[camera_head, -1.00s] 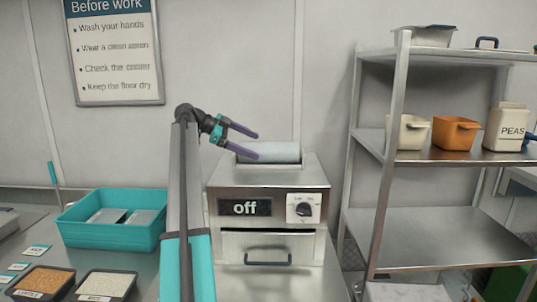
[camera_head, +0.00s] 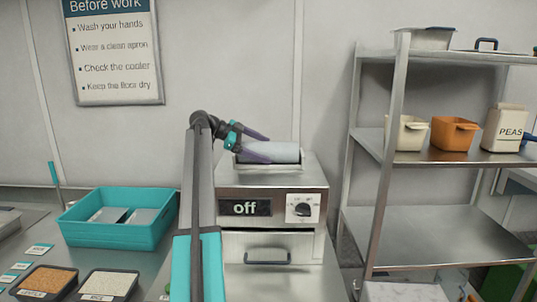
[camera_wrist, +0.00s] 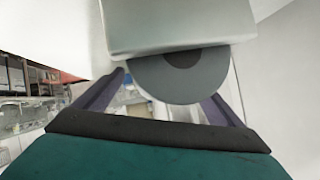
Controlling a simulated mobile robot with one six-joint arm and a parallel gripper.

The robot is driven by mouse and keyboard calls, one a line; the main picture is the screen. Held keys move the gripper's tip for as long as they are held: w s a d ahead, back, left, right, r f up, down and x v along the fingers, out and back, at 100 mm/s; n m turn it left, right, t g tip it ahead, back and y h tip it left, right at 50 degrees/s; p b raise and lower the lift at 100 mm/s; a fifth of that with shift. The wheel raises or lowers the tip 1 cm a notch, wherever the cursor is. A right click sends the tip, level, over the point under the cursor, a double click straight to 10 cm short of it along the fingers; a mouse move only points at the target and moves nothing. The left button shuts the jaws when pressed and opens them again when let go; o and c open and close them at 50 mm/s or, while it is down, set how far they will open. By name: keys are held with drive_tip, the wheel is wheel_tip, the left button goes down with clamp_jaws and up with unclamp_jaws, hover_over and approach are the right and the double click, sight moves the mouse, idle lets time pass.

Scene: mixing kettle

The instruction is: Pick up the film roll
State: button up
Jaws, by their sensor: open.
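The film roll (camera_head: 284,152) is a pale grey cylinder lying on its side on top of the steel machine (camera_head: 229,193). My gripper (camera_head: 265,149) is open at the left part of the roll, with one purple finger at its upper edge and one low on its front. In the wrist view the roll's round end (camera_wrist: 160,82), with a dark core, shows between the spread fingers of my gripper (camera_wrist: 171,72). I cannot tell whether the fingers touch it.
The machine has an "off" display (camera_head: 245,208), a knob (camera_head: 303,208) and a drawer handle (camera_head: 267,257). A teal bin (camera_head: 110,235) stands to the left. A steel shelf (camera_head: 440,229) with tubs stands to the right. A wall is behind.

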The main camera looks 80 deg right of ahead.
sight(262, 143)
drive_tip(key=shift+c, duration=0.5)
drive_tip(key=c, duration=1.5)
drive_tip(key=shift+r, duration=0.1)
drive_tip(key=shift+r, duration=0.1)
drive_tip(key=shift+r+b, duration=0.75)
drive_tip(key=shift+r, duration=0.75)
drive_tip(key=a+r+b, duration=0.1)
drive_tip(key=a+b, duration=0.2)
drive_tip(key=a, duration=1.3)
drive_tip(key=shift+r+b, duration=0.35)
drive_tip(key=shift+s, duration=0.1)
